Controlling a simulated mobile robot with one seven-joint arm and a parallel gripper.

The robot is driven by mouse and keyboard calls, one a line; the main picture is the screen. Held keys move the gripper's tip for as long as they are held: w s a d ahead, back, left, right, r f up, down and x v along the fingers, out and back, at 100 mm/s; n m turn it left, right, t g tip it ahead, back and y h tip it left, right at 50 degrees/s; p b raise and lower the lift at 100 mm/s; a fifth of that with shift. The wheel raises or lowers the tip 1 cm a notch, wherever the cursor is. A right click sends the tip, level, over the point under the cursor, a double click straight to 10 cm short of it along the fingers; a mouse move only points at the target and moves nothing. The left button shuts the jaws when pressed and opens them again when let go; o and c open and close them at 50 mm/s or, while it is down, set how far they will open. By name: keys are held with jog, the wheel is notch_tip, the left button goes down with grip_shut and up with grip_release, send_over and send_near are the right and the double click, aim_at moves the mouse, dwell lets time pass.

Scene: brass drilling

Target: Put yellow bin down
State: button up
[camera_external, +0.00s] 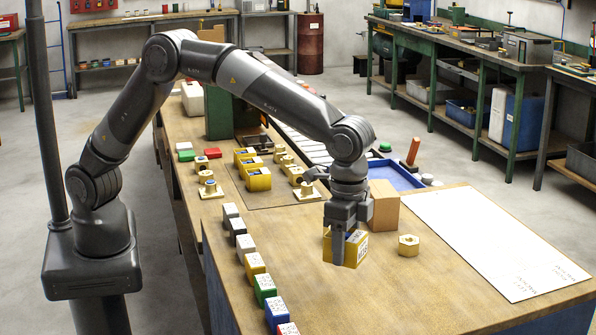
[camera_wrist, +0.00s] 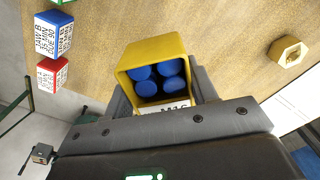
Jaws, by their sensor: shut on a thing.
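The yellow bin (camera_external: 357,248) is at the near table, with a white label on one side. In the wrist view the yellow bin (camera_wrist: 183,48) shows its open side, with several blue round pieces inside and a partly hidden label. My gripper (camera_external: 347,240) points down and is shut on the bin, one finger on the near side. In the wrist view its fingers flank the bin. I cannot tell whether the bin's underside touches the wooden table top (camera_external: 400,300) or hangs slightly above it.
A brass hex nut (camera_external: 408,245) lies right of the bin, and a cardboard box (camera_external: 384,205) stands just behind. A row of coloured labelled blocks (camera_external: 254,268) runs along the left edge. A white sheet (camera_external: 500,240) lies at right. The table front is clear.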

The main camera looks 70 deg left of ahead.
send_over(366, 282)
notch_tip(366, 282, down, 4)
jog(key=shift+r, duration=0.1)
jog(key=shift+f, duration=2.05)
jog(key=shift+f, duration=0.1)
jog(key=o, duration=1)
